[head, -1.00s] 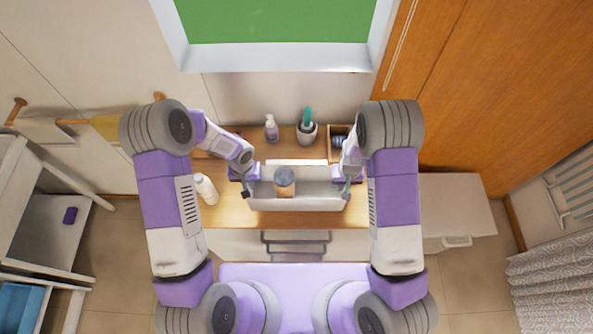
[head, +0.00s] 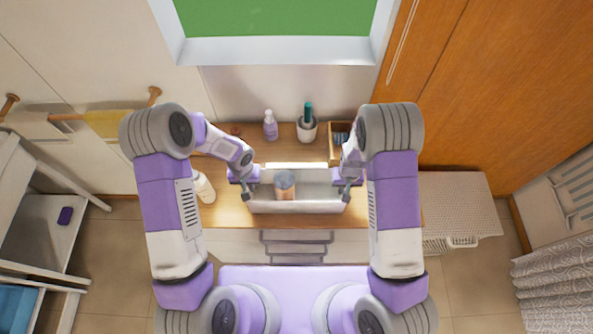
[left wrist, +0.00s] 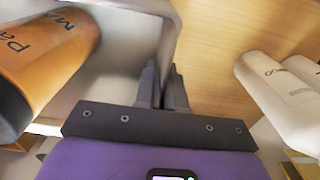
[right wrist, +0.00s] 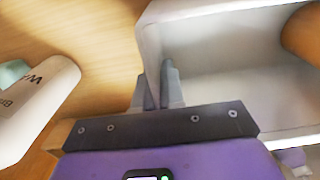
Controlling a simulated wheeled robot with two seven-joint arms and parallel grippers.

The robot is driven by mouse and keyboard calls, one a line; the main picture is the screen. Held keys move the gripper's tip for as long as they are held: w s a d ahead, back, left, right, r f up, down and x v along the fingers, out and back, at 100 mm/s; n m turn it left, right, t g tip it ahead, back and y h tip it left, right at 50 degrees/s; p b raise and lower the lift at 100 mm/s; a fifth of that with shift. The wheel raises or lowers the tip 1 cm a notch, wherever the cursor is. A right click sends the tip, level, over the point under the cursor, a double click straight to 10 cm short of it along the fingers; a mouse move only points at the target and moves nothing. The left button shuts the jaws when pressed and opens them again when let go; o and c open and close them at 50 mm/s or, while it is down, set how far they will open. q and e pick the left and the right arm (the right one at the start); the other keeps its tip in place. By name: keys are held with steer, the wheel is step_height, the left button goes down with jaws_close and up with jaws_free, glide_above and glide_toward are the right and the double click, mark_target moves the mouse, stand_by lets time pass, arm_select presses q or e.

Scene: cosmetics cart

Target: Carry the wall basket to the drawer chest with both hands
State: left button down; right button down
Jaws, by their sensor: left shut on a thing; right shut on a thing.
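The wall basket (head: 315,205), a pale open bin with a taller back wall, is level between my two grippers. An orange bottle with a grey cap (head: 285,188) stands in its left half. My left gripper (head: 247,188) is shut on the basket's left end wall, seen close in the left wrist view (left wrist: 165,35). My right gripper (head: 347,188) is shut on the right end wall, seen in the right wrist view (right wrist: 152,45). The basket is over the wooden top; its underside is hidden. A white cabinet with a handle (head: 460,205) at the right may be the drawer chest.
The wooden top (head: 228,216) holds a white bottle (head: 204,188) left of the basket, a pump bottle (head: 270,127), a cup (head: 307,130) and a small wooden box (head: 335,155) behind. White shelving (head: 45,225) stands at the left. The right cabinet's top looks bare.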

arm_select(q)
steer(key=shift+f, duration=0.35)
arm_select(e)
steer(key=shift+f, duration=0.4)
arm_select(q)
steer(key=c, duration=1.2)
jaws_free()
steer(key=shift+r, duration=0.2)
steer(key=shift+c, duration=0.2)
arm_select(e)
steer(key=c, duration=1.2)
jaws_free()
steer(key=shift+r, duration=0.2)
steer(key=shift+c, duration=0.2)
arm_select(q)
step_height(320, 180, up, 12)
steer(key=shift+f, duration=0.1)
arm_select(e)
step_height(320, 180, up, 12)
steer(key=shift+r, duration=0.1)
